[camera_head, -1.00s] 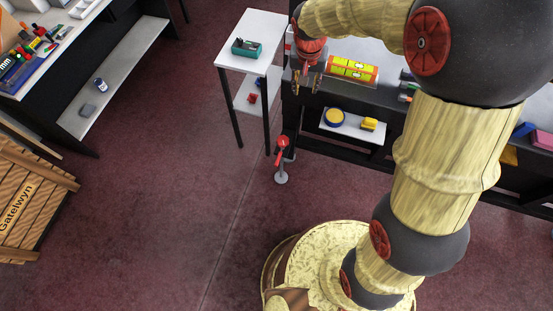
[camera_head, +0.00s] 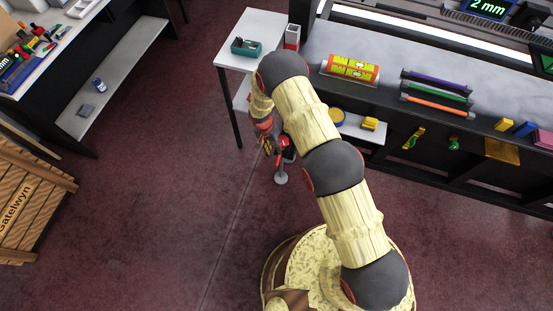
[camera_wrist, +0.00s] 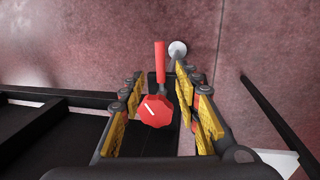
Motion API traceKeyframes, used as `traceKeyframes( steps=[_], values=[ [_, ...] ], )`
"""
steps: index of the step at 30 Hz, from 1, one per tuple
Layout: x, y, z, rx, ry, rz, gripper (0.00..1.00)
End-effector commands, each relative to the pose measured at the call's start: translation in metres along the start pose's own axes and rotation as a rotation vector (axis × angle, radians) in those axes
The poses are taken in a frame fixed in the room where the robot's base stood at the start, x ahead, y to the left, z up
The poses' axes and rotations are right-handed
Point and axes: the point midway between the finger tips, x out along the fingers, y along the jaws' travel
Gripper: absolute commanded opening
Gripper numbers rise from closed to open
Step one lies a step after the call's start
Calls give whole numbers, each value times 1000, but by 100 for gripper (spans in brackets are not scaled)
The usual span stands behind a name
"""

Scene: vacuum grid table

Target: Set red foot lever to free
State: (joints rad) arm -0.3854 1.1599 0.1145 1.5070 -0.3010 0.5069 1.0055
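The red foot lever (camera_wrist: 160,62) shows in the wrist view as a red bar running up from a red octagonal hub (camera_wrist: 156,111) with a white line on it. A grey round foot (camera_wrist: 177,49) stands on the floor beside the bar's end. My gripper (camera_wrist: 162,85) is open, with its yellow-padded fingers to either side of the lever and hub; I see no contact. In the head view my gripper (camera_head: 268,144) is low at the left end of the bench, next to the lever (camera_head: 283,146), which my arm partly hides.
The grey-topped bench (camera_head: 400,72) with its dark frame stands to the right. A small white side table (camera_head: 254,25) with dark legs (camera_wrist: 275,118) is close to my gripper. A wooden crate (camera_head: 28,205) stands at far left.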

Motion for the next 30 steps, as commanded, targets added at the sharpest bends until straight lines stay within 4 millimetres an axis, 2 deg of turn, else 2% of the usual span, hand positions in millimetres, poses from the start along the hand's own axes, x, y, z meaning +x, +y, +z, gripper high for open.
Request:
traceKeyframes(
  steps=[18, 23, 30],
  values=[
    [80, -1, 4, 3, -3, 5, 32],
    [88, -1, 4, 2, -3, 4, 32],
    [88, -1, 4, 2, -3, 4, 32]
  ],
)
